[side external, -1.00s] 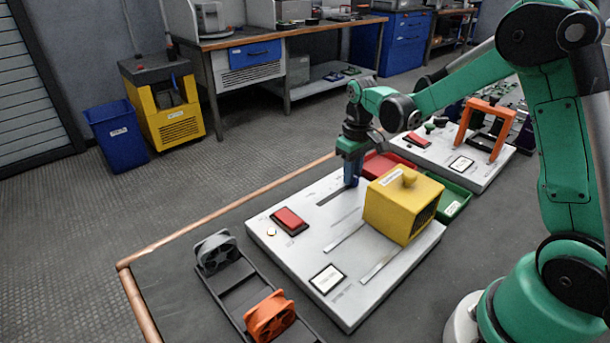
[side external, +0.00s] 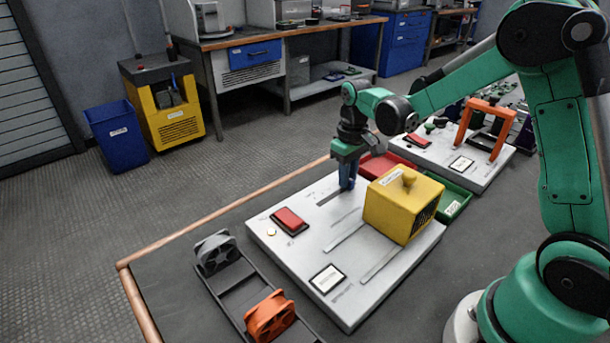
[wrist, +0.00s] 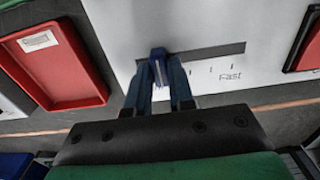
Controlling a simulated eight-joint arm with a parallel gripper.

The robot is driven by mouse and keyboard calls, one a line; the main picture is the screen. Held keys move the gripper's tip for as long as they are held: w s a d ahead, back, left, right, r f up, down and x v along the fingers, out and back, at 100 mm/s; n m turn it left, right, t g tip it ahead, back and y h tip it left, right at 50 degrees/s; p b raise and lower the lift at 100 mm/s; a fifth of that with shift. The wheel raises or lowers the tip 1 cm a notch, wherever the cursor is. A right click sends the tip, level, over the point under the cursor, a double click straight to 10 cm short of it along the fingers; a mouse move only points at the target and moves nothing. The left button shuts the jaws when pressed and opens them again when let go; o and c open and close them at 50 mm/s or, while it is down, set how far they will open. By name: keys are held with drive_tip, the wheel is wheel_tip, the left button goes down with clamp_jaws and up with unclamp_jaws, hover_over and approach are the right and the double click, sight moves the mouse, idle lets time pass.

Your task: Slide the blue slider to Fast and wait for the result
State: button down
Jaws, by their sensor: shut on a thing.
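The blue slider (wrist: 158,58) stands in a dark slot (wrist: 215,53) on the white panel. My gripper (wrist: 160,85) is shut on it, one finger on each side. In the wrist view the printed word Fast (wrist: 230,76) lies to the right, near the slot's other end, with tick marks between it and the slider. In the side view my gripper (side external: 347,178) is over the slot on the panel (side external: 275,245), and the slider is mostly hidden by the fingers.
A yellow block (side external: 400,208) stands on the panel to the right of my gripper. A red button (side external: 289,220) and a small display (side external: 327,279) are on the panel. A red tray (side external: 380,166) and a green tray (side external: 456,204) lie behind.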

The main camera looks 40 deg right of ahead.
sight(320, 204)
drive_tip(key=shift+a, duration=3.75)
drive_tip(key=c, duration=1)
unclamp_jaws()
drive_tip(key=shift+o, duration=0.2)
wheel_tip(320, 204, up, 7)
drive_tip(key=shift+r, duration=0.1)
